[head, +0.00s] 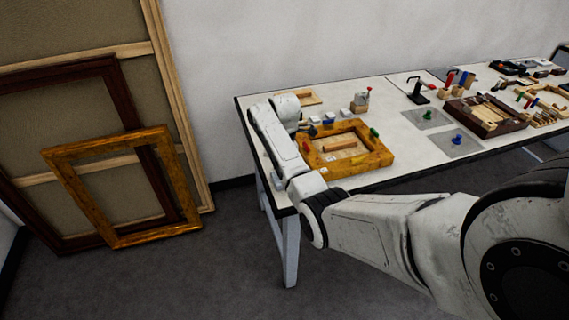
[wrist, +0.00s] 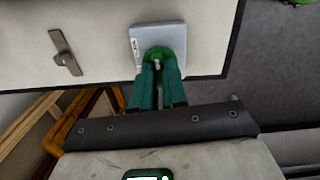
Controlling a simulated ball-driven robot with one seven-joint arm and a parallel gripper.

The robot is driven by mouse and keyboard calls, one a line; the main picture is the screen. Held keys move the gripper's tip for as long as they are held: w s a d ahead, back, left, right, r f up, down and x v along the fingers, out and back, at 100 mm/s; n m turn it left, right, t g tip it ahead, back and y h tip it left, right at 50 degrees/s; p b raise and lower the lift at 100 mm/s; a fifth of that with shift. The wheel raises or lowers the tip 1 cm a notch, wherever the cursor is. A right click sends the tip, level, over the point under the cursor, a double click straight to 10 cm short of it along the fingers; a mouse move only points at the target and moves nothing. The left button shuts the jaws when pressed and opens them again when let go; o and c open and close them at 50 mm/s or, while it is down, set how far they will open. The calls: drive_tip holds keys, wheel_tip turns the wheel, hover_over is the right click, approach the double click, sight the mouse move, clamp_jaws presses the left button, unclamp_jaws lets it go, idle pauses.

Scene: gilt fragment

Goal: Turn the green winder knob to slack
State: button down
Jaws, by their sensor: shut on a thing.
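The green winder knob (wrist: 165,51) sits on a small grey plate (wrist: 143,38) close to the edge of the white tabletop in the wrist view. My gripper (wrist: 159,72) reaches it from below in that view, with its two dark green fingers closed on the knob. The fingers hide the knob's lower side, and no mark on the plate can be read. In the head view my arm bends over the left end of the table and hides the gripper and this knob.
A metal latch (wrist: 66,52) stands left of the knob. On the white table (head: 395,118) lies a gilt frame (head: 375,158). Another green knob (head: 427,115) and a blue knob (head: 457,139) stand on grey plates farther right. A gilt frame (head: 90,210) leans at the left.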

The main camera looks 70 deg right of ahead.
drive_tip(key=n, duration=0.4)
drive_tip(key=shift+w+d+r+n, duration=0.1)
drive_tip(key=shift+r+n, duration=0.05)
drive_tip(key=shift+n, duration=0.25)
drive_tip(key=n, duration=0.3)
drive_tip(key=shift+n, duration=0.3)
drive_tip(key=n, duration=0.4)
drive_tip(key=shift+n, duration=2.2)
drive_tip(key=c, duration=1.2)
unclamp_jaws()
drive_tip(key=shift+o, duration=0.2)
